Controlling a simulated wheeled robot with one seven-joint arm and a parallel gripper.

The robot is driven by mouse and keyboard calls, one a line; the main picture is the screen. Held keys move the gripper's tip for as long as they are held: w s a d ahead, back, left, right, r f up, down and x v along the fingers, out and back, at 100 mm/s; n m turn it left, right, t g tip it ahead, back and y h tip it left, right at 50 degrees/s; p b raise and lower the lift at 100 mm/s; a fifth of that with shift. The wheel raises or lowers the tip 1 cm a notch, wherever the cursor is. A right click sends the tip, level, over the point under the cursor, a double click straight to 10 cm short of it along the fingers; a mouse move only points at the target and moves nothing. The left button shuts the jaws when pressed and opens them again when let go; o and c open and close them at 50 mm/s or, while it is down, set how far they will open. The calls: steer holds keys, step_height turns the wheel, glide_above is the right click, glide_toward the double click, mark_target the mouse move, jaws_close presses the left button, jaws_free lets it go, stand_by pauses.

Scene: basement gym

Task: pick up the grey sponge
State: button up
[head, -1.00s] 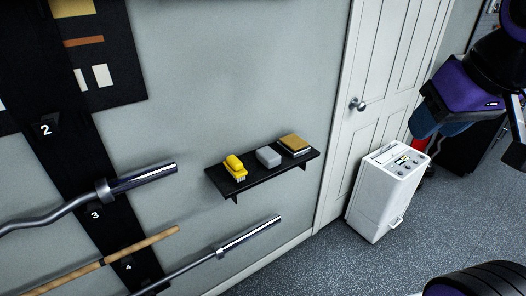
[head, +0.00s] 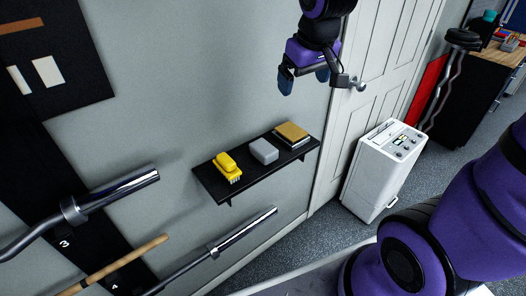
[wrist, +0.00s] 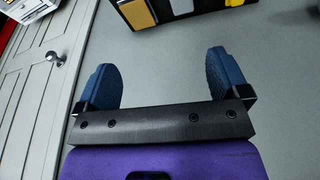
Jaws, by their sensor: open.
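The grey sponge (head: 264,151) lies on a small black wall shelf (head: 211,186), between a yellow brush (head: 228,167) and a tan-topped stack (head: 291,132). In the wrist view the sponge (wrist: 181,6) shows only partly at the top edge. My gripper (head: 303,84) is open and empty, above and behind the shelf in the head view, near the wall and door. Its two blue fingers stand wide apart in the wrist view (wrist: 163,80), with bare wall between them. It touches nothing on the shelf.
A white door (head: 376,85) and a white boxy appliance (head: 383,166) stand right of the shelf. Metal bars (head: 110,195) and a wooden stick (head: 120,262) hang on the left. The wall above the shelf is clear.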

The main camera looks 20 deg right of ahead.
steer(key=w+a+f+n+g, duration=0.1)
steer(key=w+a+f, duration=0.1)
steer(key=w+f, duration=0.7)
steer(key=y, duration=0.1)
glide_toward(264, 146)
steer(key=shift+n+g, duration=0.4)
steer(key=f, duration=0.3)
steer(key=w+f, duration=0.1)
steer(key=f, duration=0.1)
steer(key=shift+w+a+f, duration=0.1)
steer(key=shift+a+f, duration=0.15)
steer(key=shift+a, duration=0.1)
steer(key=shift+w+f, duration=0.2)
steer(key=shift+f, duration=1.15)
steer(key=shift+w+f, duration=0.2)
steer(key=shift+f, duration=1.15)
steer(key=c, duration=1)
steer(key=shift+r, duration=0.2)
